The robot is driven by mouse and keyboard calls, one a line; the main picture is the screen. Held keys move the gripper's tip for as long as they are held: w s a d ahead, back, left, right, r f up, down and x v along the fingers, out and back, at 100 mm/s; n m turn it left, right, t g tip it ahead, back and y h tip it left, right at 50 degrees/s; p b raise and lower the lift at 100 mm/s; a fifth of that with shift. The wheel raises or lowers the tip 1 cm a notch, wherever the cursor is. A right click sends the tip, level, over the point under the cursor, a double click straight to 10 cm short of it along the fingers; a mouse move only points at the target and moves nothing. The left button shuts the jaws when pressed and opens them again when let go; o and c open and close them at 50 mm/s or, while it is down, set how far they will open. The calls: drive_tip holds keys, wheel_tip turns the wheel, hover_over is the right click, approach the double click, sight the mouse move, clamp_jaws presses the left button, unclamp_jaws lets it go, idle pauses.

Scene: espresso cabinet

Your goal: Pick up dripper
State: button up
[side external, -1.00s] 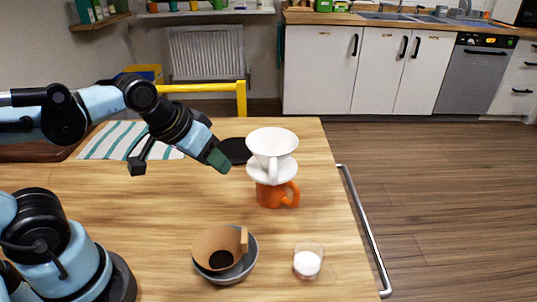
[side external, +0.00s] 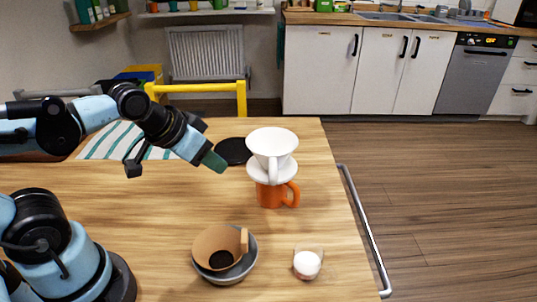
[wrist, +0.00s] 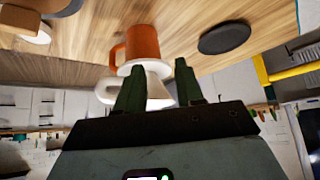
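The white dripper (side external: 272,143) sits upright on top of an orange mug (side external: 272,195) near the table's right edge. Its handle faces the side camera. My gripper (side external: 174,162) is open and empty, to the left of the dripper and apart from it. In the wrist view the picture is upside down. There the dripper (wrist: 152,88) shows beyond and between the spread green fingers of my gripper (wrist: 158,82), partly hidden by them, with the orange mug (wrist: 141,44) above it in the picture.
A black disc (side external: 234,151) lies behind and left of the mug. A grey bowl (side external: 249,262) holding a brown paper filter (side external: 212,243) and a small glass with white contents (side external: 307,263) stand in front. A yellow chair (side external: 241,98) is behind the table.

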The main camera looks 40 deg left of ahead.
drive_tip(key=shift+o, duration=1.2)
drive_tip(key=shift+r, duration=0.1)
